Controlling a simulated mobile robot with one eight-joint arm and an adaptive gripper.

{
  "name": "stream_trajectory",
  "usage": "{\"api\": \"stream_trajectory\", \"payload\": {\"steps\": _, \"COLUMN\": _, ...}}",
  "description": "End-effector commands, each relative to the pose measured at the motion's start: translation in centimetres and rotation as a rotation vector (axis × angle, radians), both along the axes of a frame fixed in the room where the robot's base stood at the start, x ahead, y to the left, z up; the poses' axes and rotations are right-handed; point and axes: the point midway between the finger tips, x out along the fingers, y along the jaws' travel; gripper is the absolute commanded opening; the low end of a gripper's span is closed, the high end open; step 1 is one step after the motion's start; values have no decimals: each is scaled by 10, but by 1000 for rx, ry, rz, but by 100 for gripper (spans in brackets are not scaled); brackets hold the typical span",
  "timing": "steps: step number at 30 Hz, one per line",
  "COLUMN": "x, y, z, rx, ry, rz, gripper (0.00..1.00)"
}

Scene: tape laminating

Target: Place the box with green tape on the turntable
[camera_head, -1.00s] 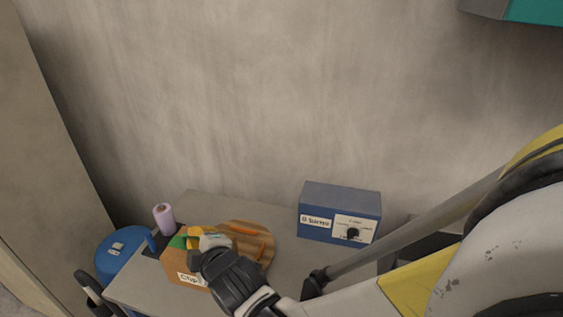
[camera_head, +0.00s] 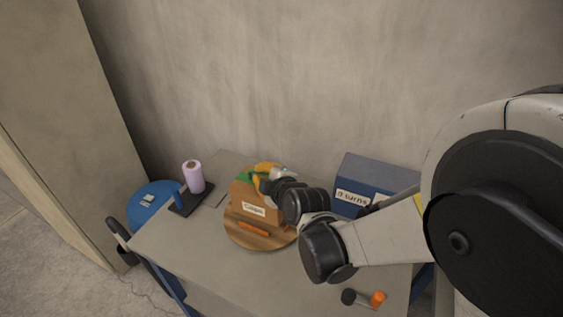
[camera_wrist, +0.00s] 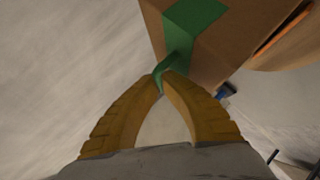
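The brown cardboard box (camera_head: 243,196) with green tape on top is over the back part of the round wooden turntable (camera_head: 240,239). It looks upright; I cannot tell if its base rests fully on the wood. A white label is on its front. My gripper (camera_head: 262,171) is at the box's upper edge, partly behind my wrist. In the wrist view, my yellow fingertips (camera_wrist: 165,74) come together on the green tape (camera_wrist: 186,25) at the edge of the box (camera_wrist: 228,48). The turntable (camera_wrist: 291,52) shows at the upper right, with an orange bar.
A lilac roll (camera_head: 193,176) stands on a black base at the table's left. A blue box (camera_head: 370,173) with a "turns" label is behind my arm. A blue round stool (camera_head: 150,203) is at the left.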

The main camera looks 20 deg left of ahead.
Motion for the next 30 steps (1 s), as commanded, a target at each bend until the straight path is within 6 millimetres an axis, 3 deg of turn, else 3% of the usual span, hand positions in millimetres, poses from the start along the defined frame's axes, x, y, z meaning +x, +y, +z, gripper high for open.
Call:
{"api": "stream_trajectory", "payload": {"steps": 4, "x": 2, "y": 0, "z": -10, "rx": 2, "ry": 0, "rz": 0, "gripper": 0}}
{"api": "stream_trajectory", "payload": {"steps": 10, "x": 1, "y": 0, "z": -41, "rx": 1, "ry": 0, "rz": 1, "gripper": 0}}
{"api": "stream_trajectory", "payload": {"steps": 17, "x": 1, "y": 0, "z": -40, "rx": 1, "ry": 0, "rz": 1, "gripper": 0}}
{"api": "stream_trajectory", "payload": {"steps": 18, "x": 1, "y": 0, "z": -41, "rx": -1, "ry": 1, "rz": 0, "gripper": 17}}
{"api": "stream_trajectory", "payload": {"steps": 19, "x": 1, "y": 0, "z": -41, "rx": -1, "ry": 1, "rz": 0, "gripper": 26}}
{"api": "stream_trajectory", "payload": {"steps": 30, "x": -6, "y": -8, "z": -34, "rx": -1, "ry": 1, "rz": 0, "gripper": 27}}
